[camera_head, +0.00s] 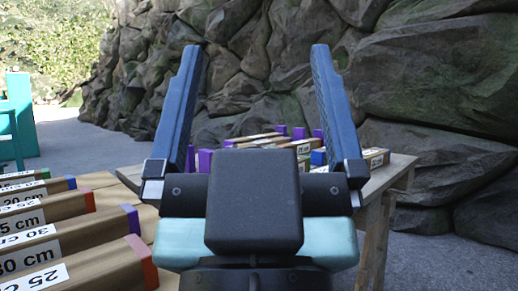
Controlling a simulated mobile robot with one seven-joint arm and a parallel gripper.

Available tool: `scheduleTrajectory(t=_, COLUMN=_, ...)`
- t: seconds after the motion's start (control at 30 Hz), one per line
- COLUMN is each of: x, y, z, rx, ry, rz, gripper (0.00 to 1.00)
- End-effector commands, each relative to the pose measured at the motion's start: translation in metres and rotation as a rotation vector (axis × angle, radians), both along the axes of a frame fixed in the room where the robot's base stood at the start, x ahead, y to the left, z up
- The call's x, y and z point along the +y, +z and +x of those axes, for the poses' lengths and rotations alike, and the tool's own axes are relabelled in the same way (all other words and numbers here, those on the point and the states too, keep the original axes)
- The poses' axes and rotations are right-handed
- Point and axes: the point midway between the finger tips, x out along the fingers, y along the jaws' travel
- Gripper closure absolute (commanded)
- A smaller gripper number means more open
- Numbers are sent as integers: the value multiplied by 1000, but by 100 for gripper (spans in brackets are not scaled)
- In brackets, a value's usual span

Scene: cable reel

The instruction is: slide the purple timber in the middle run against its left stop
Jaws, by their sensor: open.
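My gripper (257,52) is in the centre foreground with its two dark blue fingers spread wide and nothing between them. Beyond it stands a wooden table (400,170) with timbers and purple pieces on it. Purple blocks or ends (205,160) show beside the left finger, and more purple ends (299,132) show between the fingers. I cannot tell which belongs to the middle run, and its left stop cannot be made out. My gripper's body hides much of the table top. The fingers appear apart from the timbers.
At left, labelled timbers lie in a row on a wooden surface, including one with a purple end (131,219) and one with a red end (141,261). A teal frame (20,115) stands at far left. A rock wall (440,70) rises behind the table. Grey floor (445,255) is open at right.

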Motion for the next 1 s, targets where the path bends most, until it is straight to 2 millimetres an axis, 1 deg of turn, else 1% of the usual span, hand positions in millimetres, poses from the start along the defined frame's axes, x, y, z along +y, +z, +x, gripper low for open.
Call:
scheduleTrajectory(t=0.37, x=0, y=0, z=0, rx=0, ry=0, rz=0, gripper=0)
scheduleTrajectory(t=0.47, x=0, y=5, z=0, rx=0, ry=0, rz=0, gripper=0)
scheduleTrajectory(t=0.57, x=0, y=17, z=0, rx=0, ry=0, rz=0, gripper=0)
scheduleTrajectory(t=0.67, x=0, y=38, z=0, rx=0, ry=1, rz=1, gripper=0)
scheduleTrajectory(t=0.77, x=0, y=66, z=0, rx=0, ry=1, rz=1, gripper=0)
scheduleTrajectory(t=1.0, x=0, y=148, z=0, rx=0, ry=4, rz=3, gripper=0)
